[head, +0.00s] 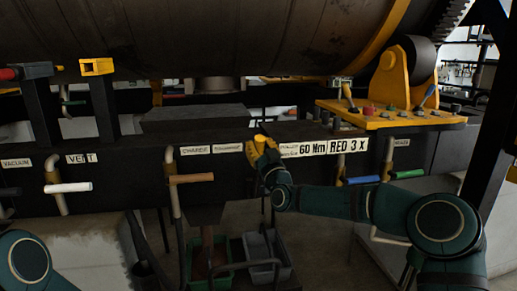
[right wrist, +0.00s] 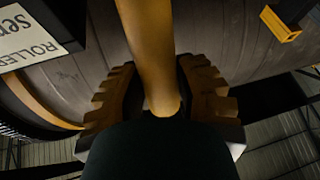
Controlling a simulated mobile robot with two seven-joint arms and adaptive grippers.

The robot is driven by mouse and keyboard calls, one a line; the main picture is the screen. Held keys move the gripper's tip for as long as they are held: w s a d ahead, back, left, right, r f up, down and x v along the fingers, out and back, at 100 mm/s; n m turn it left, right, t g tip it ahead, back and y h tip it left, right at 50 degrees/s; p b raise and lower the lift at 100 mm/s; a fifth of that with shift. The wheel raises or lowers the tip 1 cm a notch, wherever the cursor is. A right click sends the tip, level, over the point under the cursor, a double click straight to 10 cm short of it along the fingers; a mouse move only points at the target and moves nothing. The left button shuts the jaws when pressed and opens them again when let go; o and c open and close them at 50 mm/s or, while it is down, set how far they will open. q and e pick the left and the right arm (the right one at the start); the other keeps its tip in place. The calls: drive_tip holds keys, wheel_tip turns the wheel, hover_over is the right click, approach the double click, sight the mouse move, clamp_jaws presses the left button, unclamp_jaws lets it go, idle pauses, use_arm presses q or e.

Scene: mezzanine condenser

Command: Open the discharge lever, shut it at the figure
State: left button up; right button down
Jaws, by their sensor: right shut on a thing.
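My right gripper (head: 264,150) is at the dark front beam, between two small plates and a row of larger white labels. In the right wrist view its ridged jaws (right wrist: 164,108) are shut around a tan rod (right wrist: 150,50), which I take to be the discharge lever. In the head view the gripper hides most of this lever. The small plate just left of the gripper (head: 228,148) is too small to read surely. Labels right of it read 60 Nm (head: 312,149) and RED 3 X (head: 348,146). My left gripper is out of view.
An orange-brown lever (head: 191,179) sits left of the gripper, with a white lever (head: 68,187) farther left. Blue (head: 362,180) and green (head: 408,174) levers are right. A yellow control panel (head: 385,119) stands above them. Crates (head: 268,272) stand below; the large drum (head: 200,35) hangs above.

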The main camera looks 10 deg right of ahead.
drive_tip(key=c, duration=0.6)
unclamp_jaws()
drive_tip(key=v, duration=1.2)
